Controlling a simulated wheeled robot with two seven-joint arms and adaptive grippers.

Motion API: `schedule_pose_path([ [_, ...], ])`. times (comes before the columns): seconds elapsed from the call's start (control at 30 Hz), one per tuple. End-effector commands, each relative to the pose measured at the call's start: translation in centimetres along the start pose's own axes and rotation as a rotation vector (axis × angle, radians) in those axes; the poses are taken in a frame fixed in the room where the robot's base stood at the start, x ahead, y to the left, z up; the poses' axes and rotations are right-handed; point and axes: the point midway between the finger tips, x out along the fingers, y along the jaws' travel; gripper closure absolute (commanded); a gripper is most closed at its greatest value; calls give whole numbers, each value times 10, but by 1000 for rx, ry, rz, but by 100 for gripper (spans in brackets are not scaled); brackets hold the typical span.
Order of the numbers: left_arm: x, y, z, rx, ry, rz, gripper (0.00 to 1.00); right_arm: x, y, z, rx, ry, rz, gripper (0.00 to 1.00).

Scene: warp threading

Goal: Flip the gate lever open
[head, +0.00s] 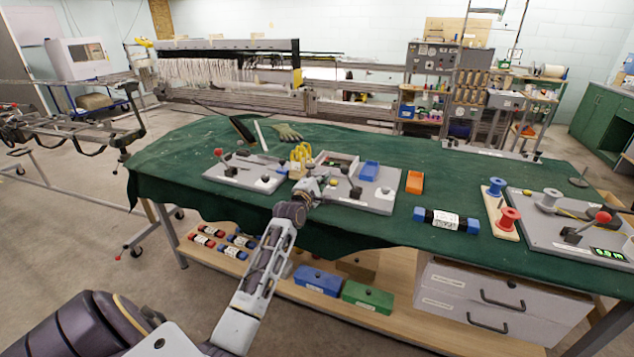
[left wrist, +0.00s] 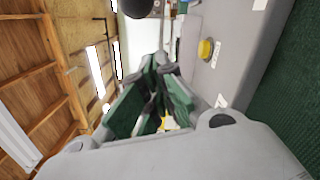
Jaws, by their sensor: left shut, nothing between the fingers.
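My left gripper (head: 312,187) is low over the near left part of the middle grey board (head: 378,206) on the table. In the left wrist view its green-padded fingers (left wrist: 152,98) are shut with nothing between them. A dark round knob (left wrist: 133,6) is at the top edge of that view, apart from the fingertips. A lever with a red ball (head: 218,153) stands on the left grey board (head: 228,178). Another red-ball lever (head: 602,218) stands on the right board (head: 545,237). I cannot tell which one is the gate lever. My right gripper is out of view.
Yellow loops (head: 301,158) stand just behind my left gripper. A yellow button (left wrist: 206,49) is on a grey panel. Green cloth (head: 400,235) is clear near the front edge.

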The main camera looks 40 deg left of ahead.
Motion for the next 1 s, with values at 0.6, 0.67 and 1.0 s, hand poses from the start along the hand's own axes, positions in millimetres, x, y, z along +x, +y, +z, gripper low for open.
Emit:
schedule_pose_path([
  [0.6,7,0,28,0,1,0,100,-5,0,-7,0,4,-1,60],
  [0.67,7,0,28,0,1,0,100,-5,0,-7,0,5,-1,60],
  [1.0,7,1,29,4,1,-1,100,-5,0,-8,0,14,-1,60],
])
